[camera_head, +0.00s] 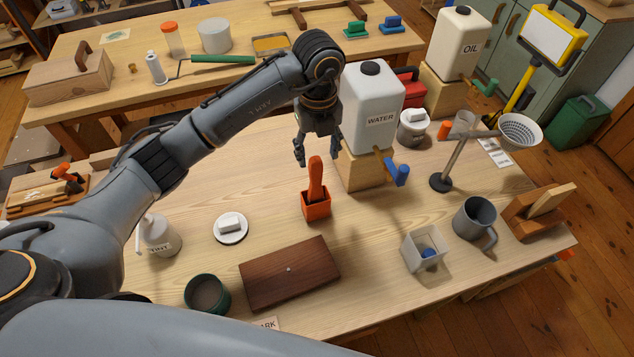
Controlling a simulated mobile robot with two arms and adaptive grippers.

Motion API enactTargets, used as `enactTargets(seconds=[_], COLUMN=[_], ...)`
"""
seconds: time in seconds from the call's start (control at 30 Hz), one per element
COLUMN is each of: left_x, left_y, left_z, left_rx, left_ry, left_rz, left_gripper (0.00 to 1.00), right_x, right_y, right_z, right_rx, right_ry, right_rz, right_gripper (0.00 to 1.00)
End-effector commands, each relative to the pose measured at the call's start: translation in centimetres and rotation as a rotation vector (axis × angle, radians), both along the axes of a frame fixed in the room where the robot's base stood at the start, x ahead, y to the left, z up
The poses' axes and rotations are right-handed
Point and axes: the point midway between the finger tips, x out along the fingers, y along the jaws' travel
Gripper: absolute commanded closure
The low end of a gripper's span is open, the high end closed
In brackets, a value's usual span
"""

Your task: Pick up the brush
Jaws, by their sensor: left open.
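An orange handle (316,178), which looks like the brush's, stands upright in a small square orange holder (315,207) near the middle of the near table. Its lower end is hidden inside the holder. My left gripper (318,156) is just above the top of the handle, pointing down, with its fingers apart and nothing between them. I cannot tell whether a finger touches the handle. My right gripper is not in view.
The WATER container (372,100) on its wooden block (362,170) stands close behind and right of the holder. A dark wooden box (288,272) lies in front. A white dish (230,229) is to the left, a grey mug (474,217) to the right.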

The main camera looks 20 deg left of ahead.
Motion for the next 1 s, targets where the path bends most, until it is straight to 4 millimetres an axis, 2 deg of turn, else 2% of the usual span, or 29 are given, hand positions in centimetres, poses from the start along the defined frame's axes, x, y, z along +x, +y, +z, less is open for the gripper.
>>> enactTargets(seconds=[0.17, 0.37, 0.47, 0.57, 0.7, 0.87, 1.0], left_x=[0.0, 0.0, -0.1, -0.2, -0.1, -0.1, -0.1], left_y=[0.1, 0.1, 0.3, 0.6, 0.6, 0.6, 0.6], left_z=[-2.9, -4.3, -5.3, -6.8, -8.7, -9.4, -9.3], left_rx=[0.0, 0.0, 0.001, 0.002, -0.001, 0.0, 0.0], left_ry=[0.001, 0.0, 0.003, 0.004, 0.001, -0.002, -0.002], left_rz=[0.002, 0.0, 0.002, 0.002, 0.001, 0.0, 0.0], left_gripper=[0.45, 0.45, 0.45, 0.45, 0.45, 0.45, 0.45], right_x=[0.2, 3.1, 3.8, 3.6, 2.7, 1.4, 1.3], right_y=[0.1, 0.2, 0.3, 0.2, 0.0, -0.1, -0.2], right_z=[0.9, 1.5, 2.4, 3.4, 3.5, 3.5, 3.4], right_rx=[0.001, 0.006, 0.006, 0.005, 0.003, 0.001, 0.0], right_ry=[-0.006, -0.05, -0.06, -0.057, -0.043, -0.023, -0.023], right_rz=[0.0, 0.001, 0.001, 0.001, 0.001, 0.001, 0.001], right_gripper=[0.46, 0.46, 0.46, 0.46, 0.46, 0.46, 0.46])
